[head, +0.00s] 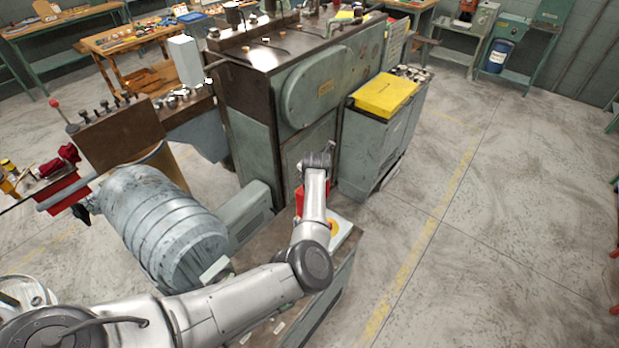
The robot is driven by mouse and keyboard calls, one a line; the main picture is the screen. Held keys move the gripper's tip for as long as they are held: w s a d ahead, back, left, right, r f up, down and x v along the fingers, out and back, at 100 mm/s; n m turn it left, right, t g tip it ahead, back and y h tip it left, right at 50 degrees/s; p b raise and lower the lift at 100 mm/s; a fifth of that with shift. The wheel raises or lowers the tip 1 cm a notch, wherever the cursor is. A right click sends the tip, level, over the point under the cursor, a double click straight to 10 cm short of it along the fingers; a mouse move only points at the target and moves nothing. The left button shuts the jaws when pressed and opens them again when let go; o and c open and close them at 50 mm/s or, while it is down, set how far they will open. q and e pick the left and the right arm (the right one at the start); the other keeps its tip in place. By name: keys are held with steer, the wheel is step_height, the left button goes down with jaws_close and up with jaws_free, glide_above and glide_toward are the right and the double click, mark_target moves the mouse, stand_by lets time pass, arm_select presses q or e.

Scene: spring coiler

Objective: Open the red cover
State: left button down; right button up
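A small red part (299,201), which may be the red cover, shows beside my arm at the front of the green machine. My forearm hides much of it, so I cannot tell whether it is open or closed. My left arm comes in from the lower left and reaches over the low bench. Its far end, with the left gripper (318,157), is in front of the machine's lower panel, beyond the red part in the picture. The fingers are too small and turned away to read. My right gripper is not in view.
The green machine (305,95) stands at the centre, with a yellow-topped cabinet (385,96) to its right. A grey ribbed drum (160,220) is at left. A pale box with a yellow-orange part (334,228) sits on the low bench. Floor at right is clear.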

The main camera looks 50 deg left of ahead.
arm_select(q)
steer(key=shift+f, duration=0.1)
steer(key=c, duration=1.2)
jaws_free()
steer(key=shift+s+d+r, duration=0.1)
steer(key=shift+d+r, duration=0.05)
steer(key=shift+r, duration=0.15)
steer(key=b+v, duration=0.1)
steer(key=v, duration=1.2)
steer(key=shift+r, duration=0.2)
